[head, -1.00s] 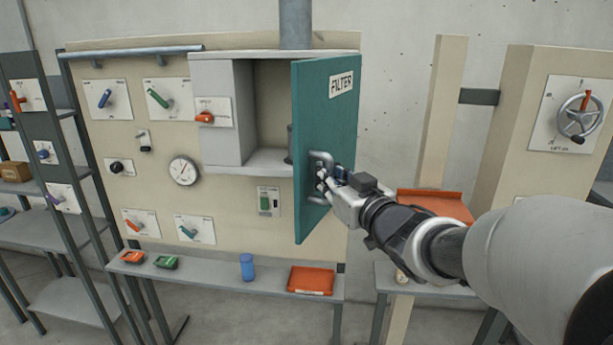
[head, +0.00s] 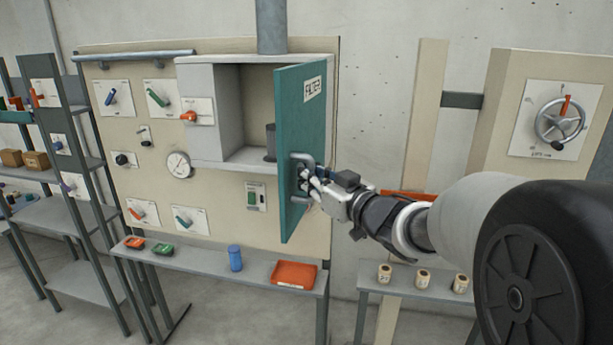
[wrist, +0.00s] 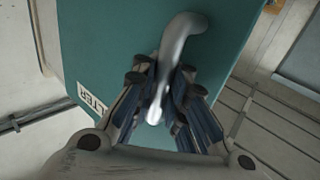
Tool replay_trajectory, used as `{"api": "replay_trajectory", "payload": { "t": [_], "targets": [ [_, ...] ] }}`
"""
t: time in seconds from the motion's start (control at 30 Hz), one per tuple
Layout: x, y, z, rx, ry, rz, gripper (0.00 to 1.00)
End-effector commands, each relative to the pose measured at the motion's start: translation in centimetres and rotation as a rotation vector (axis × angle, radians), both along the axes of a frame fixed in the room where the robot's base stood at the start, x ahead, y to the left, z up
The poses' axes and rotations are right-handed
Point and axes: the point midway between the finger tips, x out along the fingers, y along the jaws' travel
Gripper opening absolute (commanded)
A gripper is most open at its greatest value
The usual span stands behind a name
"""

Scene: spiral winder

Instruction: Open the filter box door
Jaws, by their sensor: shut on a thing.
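The teal filter box door (head: 301,125) stands swung open, hinged at the right side of the grey filter box (head: 207,142), with its FILTER label facing right. The box's inside shows, with a dark cylinder (head: 270,142) in it. My gripper (head: 306,183) is shut on the door's metal handle (head: 299,162) at the door's lower part. In the wrist view, the handle (wrist: 178,45) runs between the fingers of my gripper (wrist: 160,95), and the teal door (wrist: 110,40) lies behind it.
A shelf (head: 205,264) below the panel holds a blue cylinder (head: 235,258), an orange tray (head: 294,274) and small coloured boxes. A low table (head: 410,285) with several rolls stands at the right, near my arm. A handwheel panel (head: 559,120) is farther right.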

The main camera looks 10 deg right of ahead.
Motion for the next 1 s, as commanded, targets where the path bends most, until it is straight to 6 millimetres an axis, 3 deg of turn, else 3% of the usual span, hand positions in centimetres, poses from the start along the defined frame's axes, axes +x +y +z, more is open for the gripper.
{"api": "replay_trajectory", "payload": {
  "t": [0.17, 0.2, 0.57, 0.87, 1.0],
  "targets": [
    [-0.1, 0.3, -0.5, -0.002, 0.009, 0.007, 0.0],
    [-0.1, 0.3, -0.5, -0.002, 0.009, 0.007, 0.1],
    [-0.1, 0.1, -0.2, -0.002, 0.004, 0.003, 0.34],
    [-0.1, 0.0, -0.1, -0.002, 0.001, 0.001, 0.34],
    [-1.0, -0.6, -0.1, -0.003, 0.001, -0.001, 0.34]
  ]
}}
